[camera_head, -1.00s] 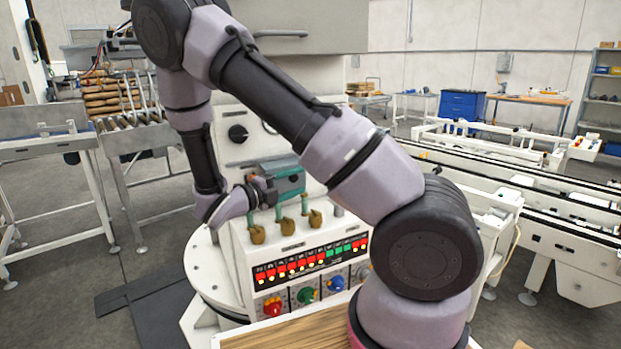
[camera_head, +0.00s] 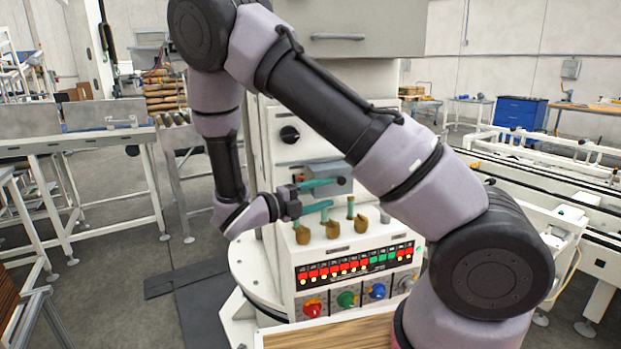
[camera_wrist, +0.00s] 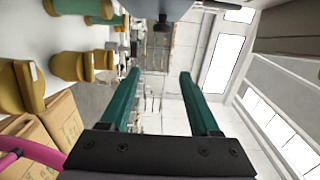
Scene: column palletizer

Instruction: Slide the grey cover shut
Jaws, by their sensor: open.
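A small grey cover (camera_head: 326,170) is on the front of the white machine column, above the lever panel. A small dark knob (camera_head: 342,180) shows at its right part. My gripper (camera_head: 334,193) is open and empty, its teal fingers one above the other, pointing right in front of the cover. The upper finger hides part of the cover. In the wrist view my gripper (camera_wrist: 158,76) also shows open, with a grey piece and a dark knob (camera_wrist: 163,23) beyond the fingertips, apart from them. How far the cover is slid cannot be told.
Levers with brown knobs (camera_head: 333,229) stand just below my gripper. A panel of lit buttons (camera_head: 350,268) and coloured dials is lower. A black rotary knob (camera_head: 290,135) is above the cover. Conveyors stand left and right.

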